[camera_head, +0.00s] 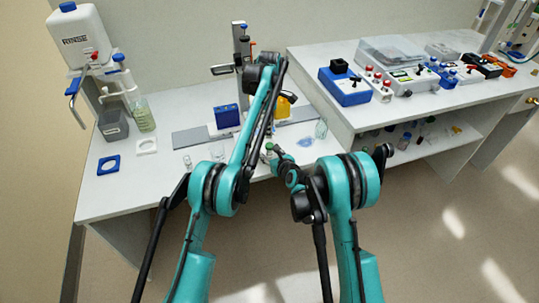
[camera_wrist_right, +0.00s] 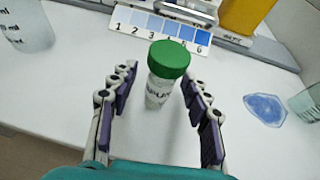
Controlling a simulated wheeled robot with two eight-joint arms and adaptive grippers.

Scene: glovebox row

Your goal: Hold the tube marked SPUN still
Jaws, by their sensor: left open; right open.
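The tube marked SPUN (camera_wrist_right: 160,84) has a green screw cap and a clear body, and its label is partly readable in the right wrist view. It stands on the white bench, and its green cap (camera_head: 269,146) shows small in the head view. My right gripper (camera_wrist_right: 158,80) is open, with one finger on each side of the tube. A gap shows between the pads and the tube. My left gripper (camera_head: 266,60) is open, high up near the upright stand at the back, and its fingers are hard to make out.
A numbered blue colour strip (camera_wrist_right: 160,28) lies behind the tube. A blue spill-like patch (camera_wrist_right: 265,109) and a clear beaker (camera_head: 321,129) are to the right. A blue box (camera_head: 227,116) and a yellow container (camera_head: 283,106) stand behind.

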